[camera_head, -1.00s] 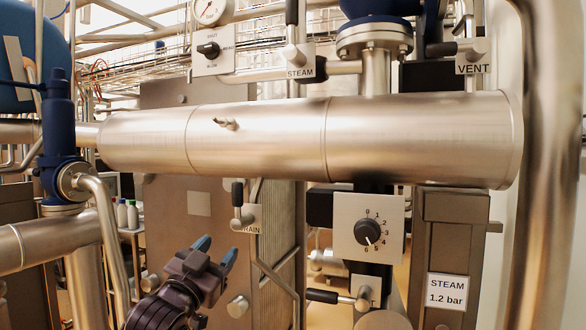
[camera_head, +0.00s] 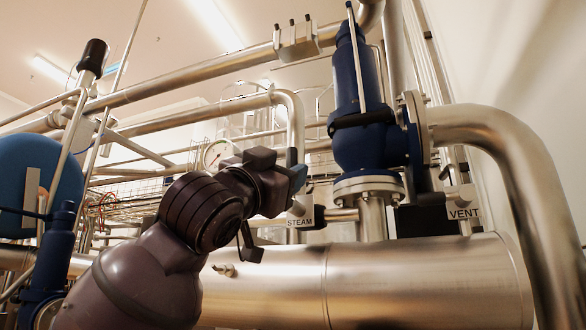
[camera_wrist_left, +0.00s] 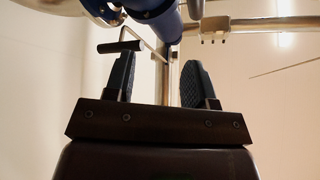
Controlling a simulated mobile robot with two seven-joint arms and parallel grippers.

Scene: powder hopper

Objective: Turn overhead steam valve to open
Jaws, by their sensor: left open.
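The valve with the STEAM label (camera_head: 299,222) is in the middle of the head view, on a short pipe left of the blue relief valve. Its silver hub (camera_head: 298,208) shows just above the label. Its black lever is largely hidden behind my left gripper (camera_head: 295,182), which is raised right in front of it. The left gripper is open, with both fingers (camera_wrist_left: 158,82) apart and nothing seen between them in the wrist view. A dark bar handle (camera_wrist_left: 119,46) shows beyond the left finger there; I cannot tell whether they touch. My right gripper is out of view.
A large steel vessel (camera_head: 420,280) lies below. The blue relief valve (camera_head: 362,145) and thick bent pipe (camera_head: 490,125) stand to the right, near the VENT label (camera_head: 463,213). A pipe with a three-peg bracket (camera_head: 298,45) runs above. A gauge (camera_head: 217,153) is behind my arm.

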